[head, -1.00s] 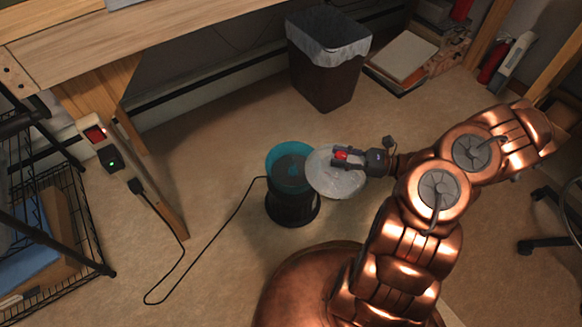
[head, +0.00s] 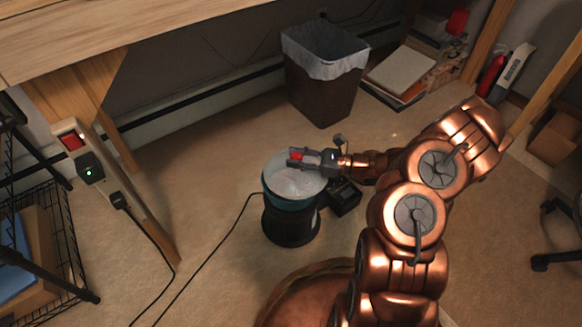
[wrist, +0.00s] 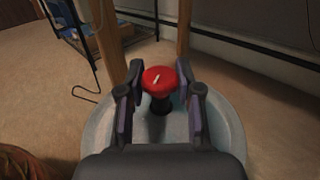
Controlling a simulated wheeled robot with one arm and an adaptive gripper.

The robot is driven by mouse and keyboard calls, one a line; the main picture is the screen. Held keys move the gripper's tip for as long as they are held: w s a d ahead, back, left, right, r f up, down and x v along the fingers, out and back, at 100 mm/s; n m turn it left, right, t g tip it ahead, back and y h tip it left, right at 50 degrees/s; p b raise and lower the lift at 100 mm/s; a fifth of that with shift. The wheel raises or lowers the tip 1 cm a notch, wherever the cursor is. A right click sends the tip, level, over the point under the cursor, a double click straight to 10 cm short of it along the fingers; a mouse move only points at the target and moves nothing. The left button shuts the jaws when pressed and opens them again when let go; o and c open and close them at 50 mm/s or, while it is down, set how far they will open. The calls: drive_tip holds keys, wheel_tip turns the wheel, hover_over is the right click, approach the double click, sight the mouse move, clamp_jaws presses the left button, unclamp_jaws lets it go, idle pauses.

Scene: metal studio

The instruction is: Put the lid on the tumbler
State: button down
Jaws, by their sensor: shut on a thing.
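The tumbler has a black round base (head: 290,228) and a teal bowl (head: 289,204), upright on the floor in the head view. The clear round lid (head: 288,184) lies over the bowl's mouth, roughly level, with teal showing below its front edge. Whether it touches the rim all round I cannot tell. My gripper (head: 300,158) is shut on the lid by its red knob (wrist: 158,79). In the wrist view the fingers stand either side of the knob's dark stem, above the pale lid (wrist: 100,128). The lid hides the bowl's inside.
A black box (head: 345,197) sits right beside the tumbler. A black cord (head: 222,226) runs left across the floor. A lined waste bin (head: 322,85) stands behind. A wooden bench leg with a power switch (head: 90,168) and a wire rack (head: 60,250) are at left.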

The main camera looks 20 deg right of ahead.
drive_tip(key=shift+w+a+f, duration=0.1)
drive_tip(key=shift+w+a, duration=0.4)
drive_tip(key=shift+w, duration=0.1)
drive_tip(key=shift+w+a+f+b, duration=0.15)
drive_tip(key=shift+f+b, duration=0.15)
drive_tip(key=shift+b, duration=0.2)
wheel_tip(320, 180, down, 3)
drive_tip(key=shift+b, duration=0.95)
drive_tip(key=shift+r, duration=0.1)
drive_tip(key=c, duration=0.8)
unclamp_jaws()
drive_tip(key=shift+o, duration=0.2)
